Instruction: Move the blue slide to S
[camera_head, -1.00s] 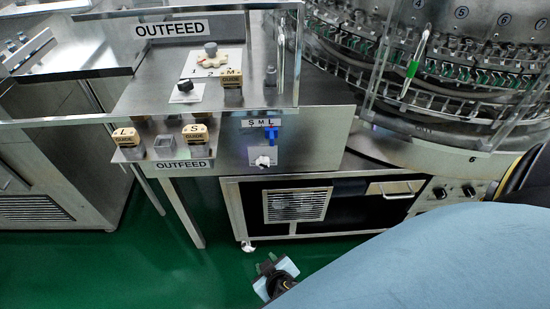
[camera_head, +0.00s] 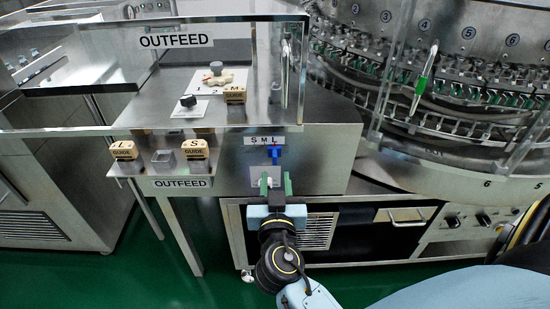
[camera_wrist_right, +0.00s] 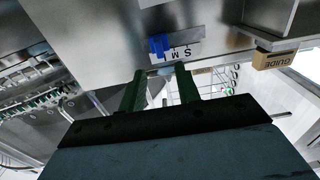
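The blue slide (camera_head: 275,153) sits on the front panel under the S M L label (camera_head: 264,140), at the L end. It also shows in the right wrist view (camera_wrist_right: 159,45) near the L, with the label (camera_wrist_right: 180,53) upside down. My right gripper (camera_head: 276,184) is open and empty, its two green fingers pointing up just below the slide. In the right wrist view the fingers (camera_wrist_right: 160,82) are spread apart, and the slide is beyond their tips, apparently not touched. My left gripper is not in view.
A white plate (camera_head: 263,173) below the slide is partly hidden by my gripper. GUIDE blocks (camera_head: 195,149) stand on the outfeed shelf at left. A clear guard (camera_head: 293,75) is above. The rotary washer (camera_head: 450,120) is at right, a cabinet (camera_head: 385,225) below.

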